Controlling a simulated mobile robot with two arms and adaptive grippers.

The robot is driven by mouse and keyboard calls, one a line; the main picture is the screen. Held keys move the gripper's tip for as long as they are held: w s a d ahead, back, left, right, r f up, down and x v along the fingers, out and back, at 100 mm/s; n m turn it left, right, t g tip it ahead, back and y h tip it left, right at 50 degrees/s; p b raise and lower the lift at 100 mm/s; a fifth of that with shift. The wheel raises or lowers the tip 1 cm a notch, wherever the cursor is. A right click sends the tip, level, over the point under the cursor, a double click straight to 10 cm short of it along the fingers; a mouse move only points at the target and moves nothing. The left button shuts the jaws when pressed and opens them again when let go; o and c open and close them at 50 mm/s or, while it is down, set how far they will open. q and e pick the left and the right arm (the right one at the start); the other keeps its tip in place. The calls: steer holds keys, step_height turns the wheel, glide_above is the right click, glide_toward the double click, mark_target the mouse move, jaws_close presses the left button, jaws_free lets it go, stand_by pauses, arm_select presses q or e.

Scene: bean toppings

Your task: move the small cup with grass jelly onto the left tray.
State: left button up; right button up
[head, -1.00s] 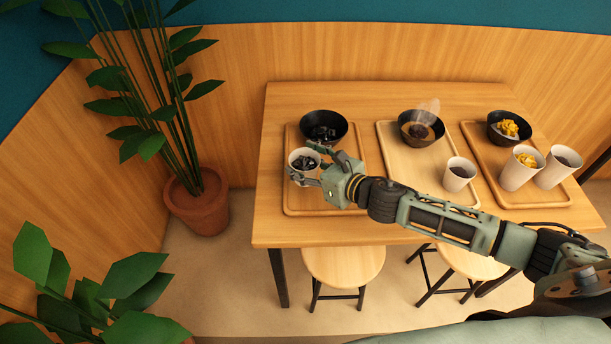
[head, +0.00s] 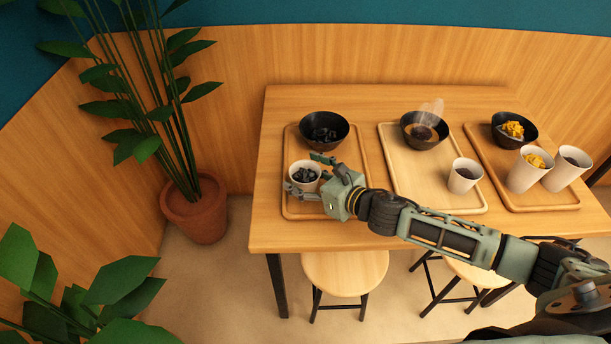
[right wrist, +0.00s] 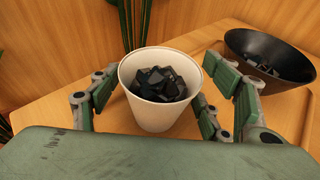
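The small white cup with dark grass jelly cubes (head: 304,178) stands upright on the left part of the left tray (head: 340,205), in front of a black bowl. In the right wrist view the cup (right wrist: 151,112) sits between my right gripper's two fingers, with narrow gaps visible beside it. My right gripper (head: 308,174) is open around the cup, one finger behind it and one in front. The cup's lower front is partly hidden by a finger. My left gripper is not in view.
A black bowl with dark cubes (head: 324,130) stands at the back of the left tray. The middle tray (head: 400,172) holds a steaming bowl and a cup. The right tray (head: 488,165) holds a bowl and two cups. Potted plants stand left of the table.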

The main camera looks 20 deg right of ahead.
steer(key=shift+r, duration=0.1)
steer(key=shift+s+r, duration=0.1)
steer(key=shift+s, duration=0.05)
steer(key=v, duration=0.9)
steer(key=shift+s+d, duration=0.3)
steer(key=shift+s, duration=0.05)
steer(key=shift+v, duration=0.95)
steer(key=shift+r, duration=0.1)
